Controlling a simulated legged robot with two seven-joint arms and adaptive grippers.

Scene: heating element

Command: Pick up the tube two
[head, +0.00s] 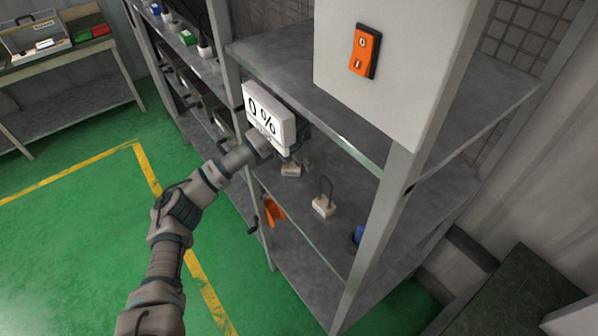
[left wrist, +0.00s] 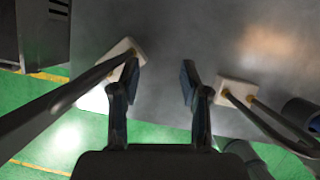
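Two white blocks, each with a dark bent tube, are on the middle shelf (head: 300,218). One block (head: 291,170) is just below my left gripper (head: 293,150); the other (head: 323,206) is nearer the front right. I cannot tell which one is tube two. In the left wrist view, my left gripper (left wrist: 160,72) is open with nothing between its fingers. One block (left wrist: 122,50) is beside the left finger, its tube running to the lower left. The other block (left wrist: 236,90) is right of the right finger, apart from it. My right gripper is not in view.
A white "0 %" display (head: 268,120) is above my left wrist. The upper shelf (head: 290,75) and a box with an orange switch (head: 365,52) are above the shelf. An orange item (head: 272,212) and a blue item (head: 358,234) are nearby. Green floor lies left.

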